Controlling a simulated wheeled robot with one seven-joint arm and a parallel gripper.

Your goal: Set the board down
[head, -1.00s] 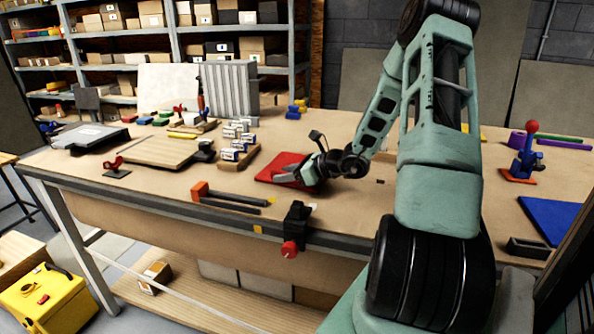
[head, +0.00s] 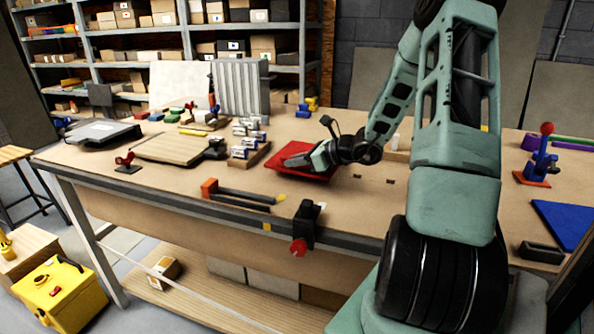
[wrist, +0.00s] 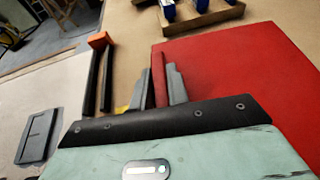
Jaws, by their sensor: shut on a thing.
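The red board (head: 305,173) is a flat red panel over the middle of the workbench, in front of several white blocks. In the wrist view it fills much of the right side (wrist: 235,85). My gripper (head: 297,160) is shut on the board's left edge, with a red strip between the two grey fingers (wrist: 164,82). The board looks close to level and low over the bench top. I cannot tell whether its underside touches the bench. The gripper and wrist hide part of its surface.
A wooden tray of white blocks (head: 245,153) stands close behind-left of the board. An orange-ended dark bar (head: 240,196) and a black clamp with a red knob (head: 306,224) are near the front edge.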

